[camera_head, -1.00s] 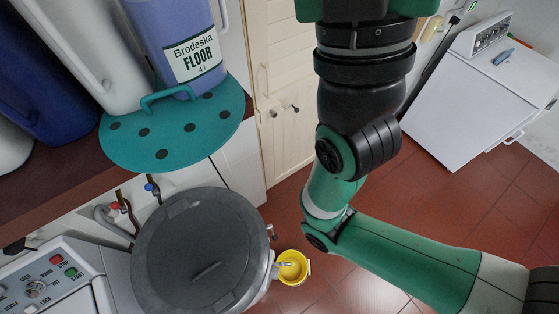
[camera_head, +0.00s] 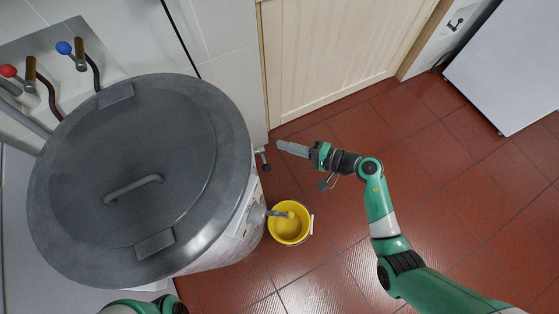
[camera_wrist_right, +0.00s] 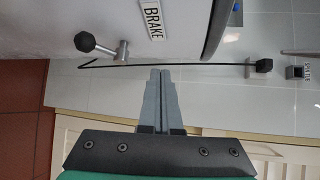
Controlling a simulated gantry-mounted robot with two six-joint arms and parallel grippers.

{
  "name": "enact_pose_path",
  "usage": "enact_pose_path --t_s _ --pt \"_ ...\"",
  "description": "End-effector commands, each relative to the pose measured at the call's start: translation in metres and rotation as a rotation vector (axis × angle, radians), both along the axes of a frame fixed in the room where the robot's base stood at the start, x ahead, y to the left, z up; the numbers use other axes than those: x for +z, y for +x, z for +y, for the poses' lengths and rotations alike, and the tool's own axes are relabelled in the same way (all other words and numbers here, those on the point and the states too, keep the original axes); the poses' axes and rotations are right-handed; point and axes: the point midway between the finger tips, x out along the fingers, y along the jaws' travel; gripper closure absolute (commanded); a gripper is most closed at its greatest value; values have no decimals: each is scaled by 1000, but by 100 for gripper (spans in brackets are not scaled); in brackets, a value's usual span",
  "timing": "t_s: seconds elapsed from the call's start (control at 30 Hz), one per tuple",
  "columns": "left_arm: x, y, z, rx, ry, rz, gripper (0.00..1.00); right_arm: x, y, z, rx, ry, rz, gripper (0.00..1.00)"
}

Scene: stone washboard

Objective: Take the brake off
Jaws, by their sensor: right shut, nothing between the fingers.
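The brake lever (camera_head: 264,160) sticks out from the side of the grey lidded drum (camera_head: 80,160), at its right in the head view. In the right wrist view it is a metal stub with a short arm and dark knob (camera_wrist_right: 85,42), beside a white "BRAKE" label (camera_wrist_right: 152,18). My right gripper (camera_head: 281,146) is shut and empty, its fingertips pointing left toward the lever with a small gap in the head view. In the right wrist view its shut fingertips (camera_wrist_right: 160,72) are just below and right of the lever's pivot, apart from the knob. My left gripper is out of view.
A yellow bucket (camera_head: 289,231) stands on the red tile floor (camera_head: 430,170) below the drum's spout (camera_head: 274,213). Cream doors (camera_head: 340,50) are behind. Red and blue taps (camera_head: 64,48) are at upper left. A white appliance (camera_head: 515,75) stands at right.

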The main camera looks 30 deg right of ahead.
Motion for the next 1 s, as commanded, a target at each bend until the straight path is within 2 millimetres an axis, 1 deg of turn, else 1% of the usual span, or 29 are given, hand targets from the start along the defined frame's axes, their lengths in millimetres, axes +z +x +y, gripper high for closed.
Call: enact_pose_path --t_s 0.03,0.1,0.2,0.27,0.37,0.47,0.57,0.67,0.73,1.0 --pt "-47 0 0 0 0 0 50 -61 -8 -7 -23 15 31 100" --pt "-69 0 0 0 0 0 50 -94 -17 -15 -49 27 55 100" --pt "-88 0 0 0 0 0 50 -121 -24 -23 -74 37 71 100" --pt "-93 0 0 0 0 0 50 -126 -25 -27 -83 38 73 100" --pt "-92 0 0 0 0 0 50 -125 -25 -30 -89 39 71 100" --pt "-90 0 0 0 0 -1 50 -123 -24 -29 -89 39 71 100" --pt "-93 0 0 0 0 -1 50 -125 -20 -27 -88 39 70 100" --pt "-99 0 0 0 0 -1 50 -129 -9 -20 -85 40 69 100" --pt "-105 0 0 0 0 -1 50 -133 1 -13 -83 39 68 100" --pt "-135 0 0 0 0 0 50 -150 50 16 -84 39 68 100"
